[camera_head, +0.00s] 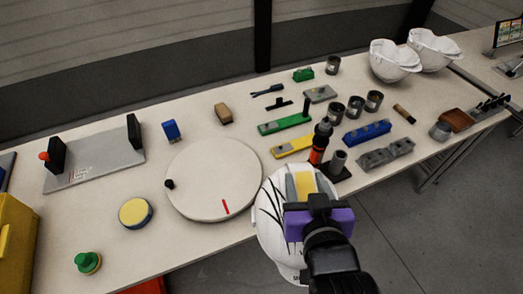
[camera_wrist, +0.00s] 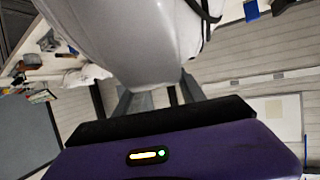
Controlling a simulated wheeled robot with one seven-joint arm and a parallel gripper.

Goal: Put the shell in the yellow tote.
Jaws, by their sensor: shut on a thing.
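My gripper (camera_head: 308,190) is shut on a white helmet shell (camera_head: 268,215) with dark stripes and a yellow band. In the wrist view the shell (camera_wrist: 135,35) fills the upper middle, and the gripper fingers (camera_wrist: 160,98) meet its lower edge. In the head view the shell hangs at the table's front edge, right of the round white disc; my gripper hides part of it. The yellow tote (camera_head: 15,245) stands at the far left, cut off by the picture edge. Two other white shells (camera_head: 393,60) (camera_head: 434,48) sit at the back right of the table.
The round disc (camera_head: 212,175) lies mid-table, with a yellow-topped round piece (camera_head: 135,212) and a green knob (camera_head: 87,262) to its left. An upright orange and black tool (camera_head: 320,142) stands close behind the held shell. A grey plate with black posts (camera_head: 95,163) lies at back left.

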